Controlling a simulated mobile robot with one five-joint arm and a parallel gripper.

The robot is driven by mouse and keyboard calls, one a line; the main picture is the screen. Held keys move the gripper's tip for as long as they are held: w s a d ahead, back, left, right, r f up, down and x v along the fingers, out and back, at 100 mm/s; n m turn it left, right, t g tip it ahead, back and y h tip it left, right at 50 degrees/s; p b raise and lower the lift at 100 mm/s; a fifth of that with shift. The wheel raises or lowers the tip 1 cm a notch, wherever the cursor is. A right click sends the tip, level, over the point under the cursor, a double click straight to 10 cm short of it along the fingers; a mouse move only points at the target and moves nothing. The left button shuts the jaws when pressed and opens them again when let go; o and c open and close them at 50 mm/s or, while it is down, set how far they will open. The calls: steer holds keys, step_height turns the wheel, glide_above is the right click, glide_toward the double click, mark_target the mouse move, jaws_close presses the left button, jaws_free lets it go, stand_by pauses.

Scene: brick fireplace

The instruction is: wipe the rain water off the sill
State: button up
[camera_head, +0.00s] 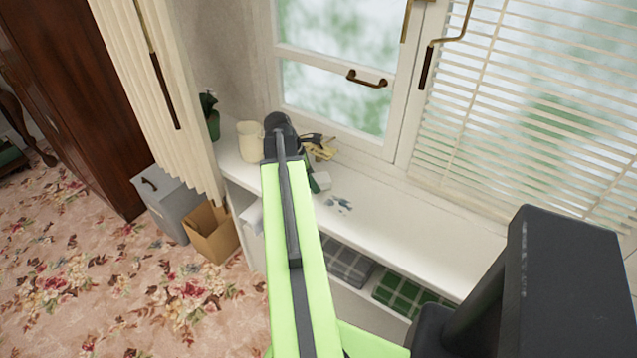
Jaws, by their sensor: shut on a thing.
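The white sill (400,237) runs below the window. The rain water (340,205) shows as a small dark bluish patch on it, right of my arm. My gripper (314,139) is over the sill's left part, beyond the water toward the window. It is shut on a crumpled pale yellow cloth (322,151). The cloth is apart from the water patch. My arm hides part of the sill, and I cannot tell whether the cloth touches it.
Folded checked cloths (405,296) lie on the shelf below. The sill's right part is clear.

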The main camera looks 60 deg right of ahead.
steer(key=shift+w+d+f, duration=0.1)
steer(key=shift+w+d, duration=0.1)
steer(key=shift+w, duration=1.7)
step_height(320, 180, up, 6)
steer(key=p, duration=0.5)
steer(key=shift+d+f+p, duration=0.1)
steer(key=shift+f+p, duration=0.05)
steer(key=shift+p, duration=0.15)
steer(key=shift+c, duration=1.2)
steer(key=shift+r, duration=0.2)
jaws_close()
steer(key=shift+f, duration=0.1)
step_height(320, 180, up, 3)
steer(key=p, duration=0.3)
steer(key=shift+r, duration=0.2)
steer(key=shift+f, duration=0.2)
